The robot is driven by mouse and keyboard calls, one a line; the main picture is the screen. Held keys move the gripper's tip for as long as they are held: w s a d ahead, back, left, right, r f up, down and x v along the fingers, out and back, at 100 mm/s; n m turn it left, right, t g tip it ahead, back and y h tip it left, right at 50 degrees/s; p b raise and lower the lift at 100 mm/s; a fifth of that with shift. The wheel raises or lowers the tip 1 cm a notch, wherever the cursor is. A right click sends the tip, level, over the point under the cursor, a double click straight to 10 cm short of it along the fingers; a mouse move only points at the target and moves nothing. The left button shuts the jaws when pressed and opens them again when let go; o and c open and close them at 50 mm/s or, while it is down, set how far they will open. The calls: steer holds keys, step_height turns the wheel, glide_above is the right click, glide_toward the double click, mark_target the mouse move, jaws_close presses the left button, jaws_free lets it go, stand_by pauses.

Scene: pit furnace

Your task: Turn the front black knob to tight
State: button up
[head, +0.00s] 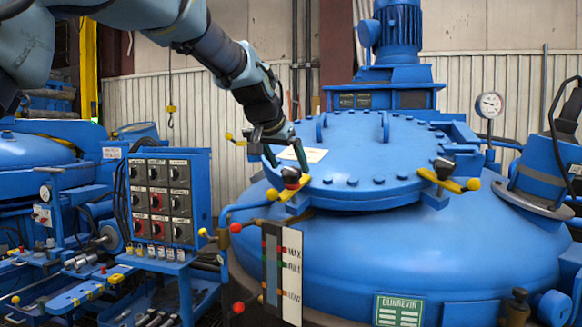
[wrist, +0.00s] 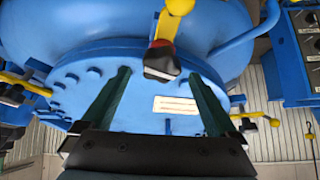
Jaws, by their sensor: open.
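The black knob (head: 290,173) with a red band below it sits on a yellow clamp lever (head: 291,194) at the near left rim of the blue vessel lid (head: 370,155). In the wrist view the black knob (wrist: 162,63) lies between the lines of the two green fingers, just beyond their tips. My gripper (head: 284,153) is open, pointing down close above the knob. It also shows in the wrist view (wrist: 160,76), with nothing held. I cannot tell whether the fingers touch the knob. The knob's turn setting is not readable.
A second black knob (head: 443,165) on a yellow clamp stands at the right of the lid. A switch panel (head: 168,200) stands to the left. A level gauge board (head: 283,272) stands below the knob. Lid bolts and handles (head: 384,126) rise beside my gripper.

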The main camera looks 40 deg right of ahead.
mark_target(291, 170)
steer(key=shift+p+x, duration=0.3)
steer(key=shift+x, duration=1.45)
steer(key=c, duration=1.4)
steer(key=shift+o, duration=0.2)
